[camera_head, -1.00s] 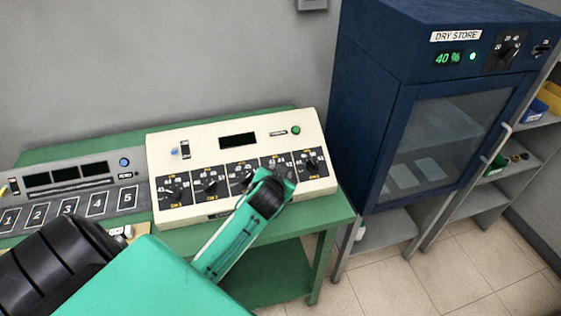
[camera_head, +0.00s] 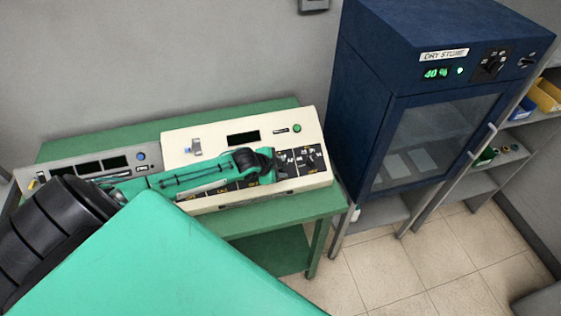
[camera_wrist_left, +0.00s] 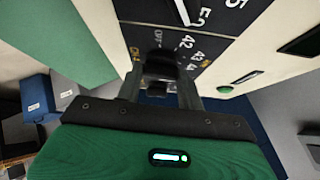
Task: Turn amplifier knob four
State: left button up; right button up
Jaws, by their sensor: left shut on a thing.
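The cream amplifier (camera_head: 205,141) stands on the green table. It has a row of black-faced knobs along its sloped front, a small dark display and a green button. My left gripper (camera_head: 280,163) is at the fourth knob from the left, and its hand hides much of that dial. In the left wrist view, my gripper's fingers (camera_wrist_left: 160,88) are shut on amplifier knob four (camera_wrist_left: 160,66), with the numbers 42 and 43 beside it. The fifth knob (camera_head: 314,156) is uncovered at the right. My right gripper is not in view.
A grey panel (camera_head: 62,171) with dark displays sits left of the amplifier, partly behind my left arm. A blue dry store cabinet (camera_head: 372,100) stands close to the right of the green table (camera_head: 285,214). Shelves with bins are farther right.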

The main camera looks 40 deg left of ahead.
pick_arm(q)
jog(key=shift+w+a+r+m+g, duration=0.1)
jog(key=shift+m+g, duration=0.15)
jog(key=shift+m, duration=0.25)
jog(key=shift+w+a+r+m+g, duration=0.1)
jog(key=shift+m+g, duration=0.15)
jog(key=shift+m, duration=0.25)
jog(key=shift+f+m+g+h+b, duration=0.1)
jog(key=shift+m+g+h+b, duration=0.2)
jog(key=shift+m+g+h, duration=0.35)
jog(key=m+g+b, duration=0.1)
jog(key=m, duration=0.1)
jog(key=m+g+b, duration=0.1)
jog(key=m, duration=0.1)
jog(key=shift+w+g, duration=0.15)
jog(key=shift+g, duration=0.1)
jog(key=shift+w+d+m+g+b, duration=0.1)
jog(key=shift+m+g+b, duration=0.6)
jog(key=shift+m, duration=0.65)
jog(key=o, duration=1)
